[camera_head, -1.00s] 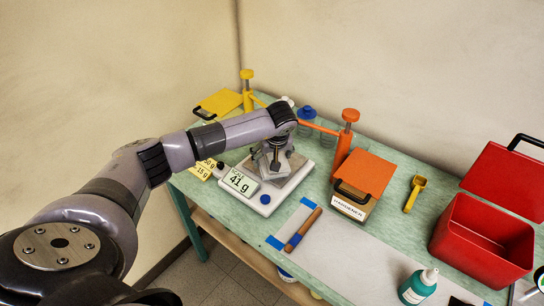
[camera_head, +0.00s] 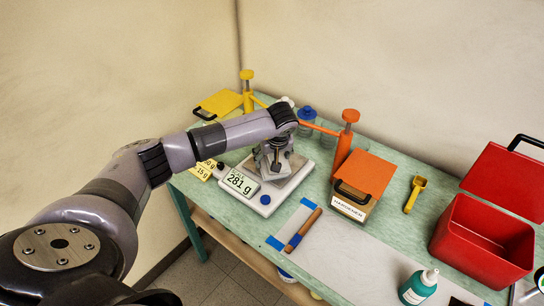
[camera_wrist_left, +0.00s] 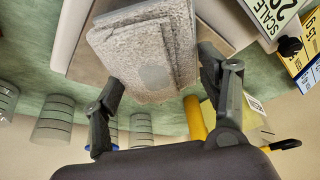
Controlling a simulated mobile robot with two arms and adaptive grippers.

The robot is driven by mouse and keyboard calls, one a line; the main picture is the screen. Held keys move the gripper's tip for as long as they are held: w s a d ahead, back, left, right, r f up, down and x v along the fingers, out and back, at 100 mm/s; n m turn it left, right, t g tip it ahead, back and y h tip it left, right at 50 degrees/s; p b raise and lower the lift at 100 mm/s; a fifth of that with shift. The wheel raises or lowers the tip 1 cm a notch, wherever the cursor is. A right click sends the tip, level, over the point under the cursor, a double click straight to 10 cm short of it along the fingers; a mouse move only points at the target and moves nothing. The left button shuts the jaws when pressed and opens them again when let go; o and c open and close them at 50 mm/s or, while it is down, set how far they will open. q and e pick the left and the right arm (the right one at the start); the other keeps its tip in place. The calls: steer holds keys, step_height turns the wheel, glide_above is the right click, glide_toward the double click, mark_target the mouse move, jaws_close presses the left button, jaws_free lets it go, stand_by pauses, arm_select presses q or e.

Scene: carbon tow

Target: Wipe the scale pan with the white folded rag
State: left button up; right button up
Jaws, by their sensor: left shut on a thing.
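The scale (camera_head: 284,192) is a pale, low box near the left end of the bench, with a display (camera_head: 240,183) that reads 281 g. My left gripper (camera_head: 272,165) points down over its pan and covers most of it. In the left wrist view the gripper (camera_wrist_left: 160,80) is shut on the folded rag (camera_wrist_left: 145,50), grey-white and layered, with a finger on each side. The rag lies over the grey scale pan (camera_wrist_left: 92,55); the contact itself is hidden. My right gripper is not in view.
An orange pump (camera_head: 346,140) and the orange-lidded hardener box (camera_head: 365,175) stand right of the scale. A yellow pump (camera_head: 247,88) and cups (camera_head: 306,118) stand behind it. A roller (camera_head: 304,229) lies in front. A red bin (camera_head: 483,240) and green bottle (camera_head: 418,287) are farther right.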

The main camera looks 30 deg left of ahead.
arm_select(q)
steer(key=shift+s+d+f, duration=0.15)
steer(key=shift+d, duration=1.05)
steer(key=shift+r+p, duration=1.55)
steer(key=shift+r, duration=1)
